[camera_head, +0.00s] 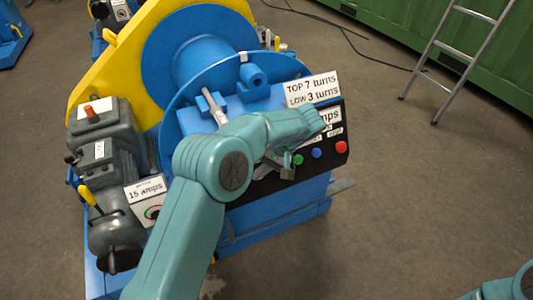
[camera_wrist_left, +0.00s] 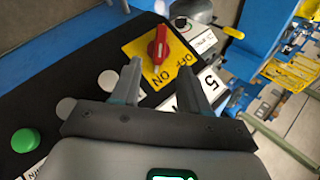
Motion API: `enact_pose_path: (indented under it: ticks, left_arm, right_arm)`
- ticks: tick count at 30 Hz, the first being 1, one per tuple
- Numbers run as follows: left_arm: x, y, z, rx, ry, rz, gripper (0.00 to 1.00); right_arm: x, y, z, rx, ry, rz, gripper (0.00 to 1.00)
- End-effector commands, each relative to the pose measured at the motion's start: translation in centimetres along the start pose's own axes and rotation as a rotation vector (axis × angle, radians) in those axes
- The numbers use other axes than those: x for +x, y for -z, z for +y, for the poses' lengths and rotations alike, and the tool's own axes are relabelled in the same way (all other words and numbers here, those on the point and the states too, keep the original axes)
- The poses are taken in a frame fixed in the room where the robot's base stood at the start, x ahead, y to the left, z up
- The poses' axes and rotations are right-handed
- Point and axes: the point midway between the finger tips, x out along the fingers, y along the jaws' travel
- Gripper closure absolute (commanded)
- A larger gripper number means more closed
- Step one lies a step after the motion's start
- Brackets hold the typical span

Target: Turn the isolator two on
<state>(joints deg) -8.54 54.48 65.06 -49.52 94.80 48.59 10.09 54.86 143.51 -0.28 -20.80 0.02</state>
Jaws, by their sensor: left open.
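A red rotary switch (camera_wrist_left: 158,45) sits on a yellow plate (camera_wrist_left: 136,48) marked OFF and ON in the left wrist view. I cannot tell which mark its handle points to, nor read an isolator number. My left gripper (camera_wrist_left: 157,68) is open, with its two fingers apart and pointing toward the switch; nothing is between them. In the head view my left gripper (camera_head: 272,166) is over the black control panel (camera_head: 336,158), and my arm hides the switch there. My right arm shows only at the lower right corner; its gripper is out of frame.
A green button (camera_head: 298,160), a blue button (camera_head: 317,153) and a red button (camera_head: 341,147) line the panel beside my left gripper. A white turns sign (camera_head: 312,88) stands above. A grey motor (camera_head: 100,150) is at left. A ladder (camera_head: 440,45) stands at back right.

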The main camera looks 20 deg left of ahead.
Motion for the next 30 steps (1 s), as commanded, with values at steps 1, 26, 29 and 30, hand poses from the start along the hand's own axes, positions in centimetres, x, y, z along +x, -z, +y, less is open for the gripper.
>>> enact_pose_path:
  ticks: [1,26,29,30]
  left_arm:
    - [-1.6,0.1,0.0,-0.001,-0.002,0.004,0.55]
    - [-7.5,0.0,0.0,0.000,0.001,0.000,0.55]
    - [-7.4,0.0,0.0,0.003,-0.001,0.000,0.55]
    - [-7.2,0.0,0.2,0.014,-0.005,0.000,0.55]
  right_arm:
    - [-0.4,0.0,-0.1,0.000,0.000,0.000,0.38]
    - [-1.3,0.0,-0.5,0.000,0.000,0.000,0.38]
    - [-1.3,0.0,-0.5,0.000,0.000,0.000,0.38]
    - [-1.4,0.0,-0.5,0.000,0.000,0.000,0.38]
